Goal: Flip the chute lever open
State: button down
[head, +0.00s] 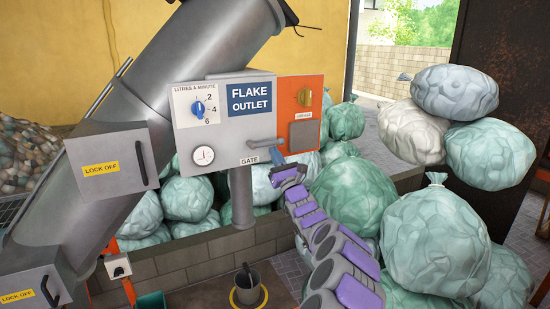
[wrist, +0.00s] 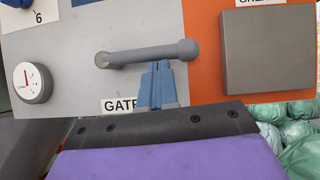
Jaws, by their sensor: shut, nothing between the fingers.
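The chute lever is a grey bar handle (head: 262,144) on the front of the grey FLAKE OUTLET box (head: 225,128), just above the GATE label (head: 249,160). It lies about level, with a pivot at its left and a round knob at its right. In the wrist view the lever (wrist: 140,56) crosses the upper middle. My gripper (head: 277,154) is shut and empty. Its blue fingertips (wrist: 157,70) are just below the lever's right half, close under the bar. I cannot tell whether they touch it. The fingers hide part of the GATE label in the wrist view.
An orange panel (head: 316,86) with a yellow knob and grey cover adjoins the box. A blue dial (head: 198,107) and a round gauge (head: 204,155) are left of the lever. Filled green bags (head: 440,235) crowd the right.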

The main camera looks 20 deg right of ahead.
aim_at(268, 130)
jog(key=shift+r+n+y, duration=0.15)
jog(key=shift+n+y, duration=0.25)
jog(key=shift+n, duration=0.1)
jog(key=shift+d+r+n+g+y+b, duration=0.15)
jog(key=shift+r+n+y+b, duration=0.15)
jog(key=shift+n+y, duration=0.4)
jog(key=shift+d+r+n+g+y+b, duration=0.1)
jog(key=shift+r+n+g+y+b, duration=0.25)
jog(key=shift+n, duration=0.55)
jog(key=shift+d+r+n+y+b, duration=0.15)
jog(key=shift+r+n+y, duration=0.1)
jog(key=shift+n+y, duration=0.5)
jog(key=shift+a+r+n+g+y+p, duration=0.7)
jog(key=shift+r+n+g, duration=0.6)
jog(key=shift+n, duration=1.45)
jog(key=shift+a+r+n+g+y+p, duration=0.45)
jog(key=shift+r+n+g+y, duration=0.8)
jog(key=shift+n, duration=1.5)
jog(key=shift+a+r+n+g+y+p, duration=0.5)
jog(key=shift+r+n+g, duration=0.4)
jog(key=shift+n+g, duration=1.3)
jog(key=shift+n+t, duration=0.55)
jog(key=shift+n, duration=0.1)
jog(key=shift+s+f, duration=0.1)
jog(key=shift+s, duration=0.05)
